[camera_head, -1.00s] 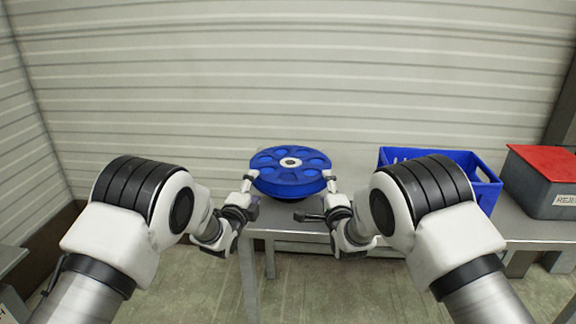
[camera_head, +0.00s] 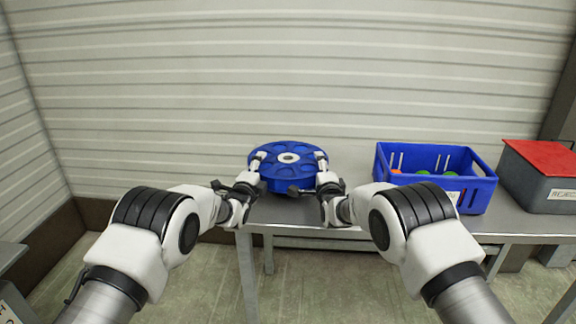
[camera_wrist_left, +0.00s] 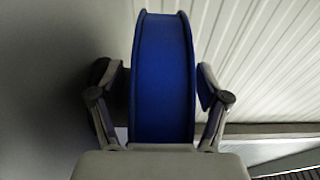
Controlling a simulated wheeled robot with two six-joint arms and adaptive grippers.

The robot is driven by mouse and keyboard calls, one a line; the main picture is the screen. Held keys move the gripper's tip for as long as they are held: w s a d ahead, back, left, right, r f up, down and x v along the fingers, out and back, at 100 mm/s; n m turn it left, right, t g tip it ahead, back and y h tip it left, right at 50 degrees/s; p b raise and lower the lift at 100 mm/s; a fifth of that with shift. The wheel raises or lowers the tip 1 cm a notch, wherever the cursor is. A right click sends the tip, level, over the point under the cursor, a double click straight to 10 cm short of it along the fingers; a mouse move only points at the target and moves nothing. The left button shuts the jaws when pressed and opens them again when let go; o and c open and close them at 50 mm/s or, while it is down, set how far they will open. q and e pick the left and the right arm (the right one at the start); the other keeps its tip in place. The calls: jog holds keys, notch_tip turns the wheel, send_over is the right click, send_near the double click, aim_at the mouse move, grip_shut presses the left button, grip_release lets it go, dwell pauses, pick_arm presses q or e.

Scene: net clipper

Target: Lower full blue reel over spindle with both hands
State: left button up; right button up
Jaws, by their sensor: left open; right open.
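The blue reel (camera_head: 289,180) lies flat over the bench (camera_head: 375,224), with its pale round centre (camera_head: 289,158) facing up. The spindle is hidden, so I cannot tell how the reel sits on it. My left gripper (camera_head: 256,168) is at the reel's near left rim and my right gripper (camera_head: 322,170) at its near right rim. In the left wrist view, the open fingers of my left gripper (camera_wrist_left: 155,80) stand either side of the reel's rim (camera_wrist_left: 164,45), with a visible gap on the right. My right gripper is open at the rim.
A blue crate (camera_head: 480,196) with orange and green items stands on the bench to the right. A grey box with a red lid (camera_head: 540,157) stands further right. A ribbed wall rises close behind. Bench surface is bare between reel and crate.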

pick_arm(q)
grip_shut()
pick_arm(e)
grip_shut()
jog(key=shift+r, duration=0.1)
